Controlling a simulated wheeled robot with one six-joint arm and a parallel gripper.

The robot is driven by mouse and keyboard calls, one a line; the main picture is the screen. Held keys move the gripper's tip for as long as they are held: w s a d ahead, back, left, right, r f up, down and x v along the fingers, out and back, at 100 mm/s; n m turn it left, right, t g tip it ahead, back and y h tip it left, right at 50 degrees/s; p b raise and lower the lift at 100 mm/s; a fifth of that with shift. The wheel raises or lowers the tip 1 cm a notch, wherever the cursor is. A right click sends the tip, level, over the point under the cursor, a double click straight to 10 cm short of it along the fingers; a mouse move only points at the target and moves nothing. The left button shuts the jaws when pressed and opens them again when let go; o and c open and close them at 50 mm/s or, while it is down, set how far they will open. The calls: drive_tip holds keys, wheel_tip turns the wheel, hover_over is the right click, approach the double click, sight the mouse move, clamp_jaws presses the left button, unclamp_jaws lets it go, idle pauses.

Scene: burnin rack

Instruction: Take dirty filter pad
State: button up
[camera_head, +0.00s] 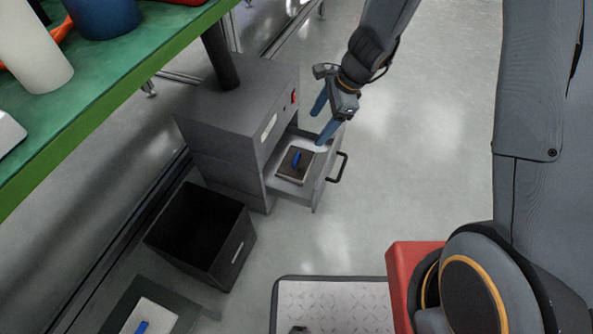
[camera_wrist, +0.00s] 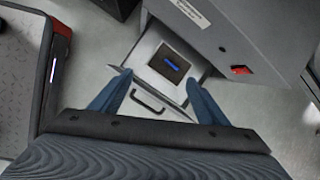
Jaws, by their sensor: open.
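The dirty filter pad (camera_head: 295,166) is a dark square with a light border and a blue tab on top. It lies flat in the pulled-out drawer (camera_head: 322,178) of a grey cabinet (camera_head: 235,115). In the wrist view the pad (camera_wrist: 168,68) shows its dark face and blue tab, beyond and between my fingertips. My gripper (camera_head: 319,122) has blue fingers, is open and empty, and hangs above the drawer's front edge. In the wrist view my gripper (camera_wrist: 157,82) has its fingers spread wide, with the drawer handle (camera_wrist: 148,103) between them.
A black open bin (camera_head: 203,235) stands left of the cabinet. A light pad with a blue tab (camera_head: 145,318) lies on a dark tray at the bottom left. A green workbench (camera_head: 95,85) overhangs the upper left. The floor right of the drawer is clear.

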sight(297, 157)
drive_tip(key=shift+w+a+f+m+t+b, duration=0.1)
drive_tip(key=shift+w+a+f+m+b, duration=1)
drive_tip(key=shift+f+b, duration=2.05)
drive_tip(key=shift+w+a+f+m+t+b, duration=0.1)
drive_tip(key=shift+w+a+f+m+b, duration=1)
drive_tip(key=shift+f, duration=3.85)
drive_tip(key=shift+w+a+f+m+t+b, duration=0.1)
drive_tip(key=shift+w+a+f+m+b, duration=0.6)
drive_tip(key=shift+w+f+b, duration=2.3)
drive_tip(key=s+f, duration=0.1)
drive_tip(key=s+f+p, duration=0.1)
drive_tip(key=s, duration=0.1)
drive_tip(key=shift+c, duration=0.2)
drive_tip(key=c, duration=1.4)
drive_tip(key=shift+r+p, duration=0.15)
drive_tip(key=shift+p, duration=0.2)
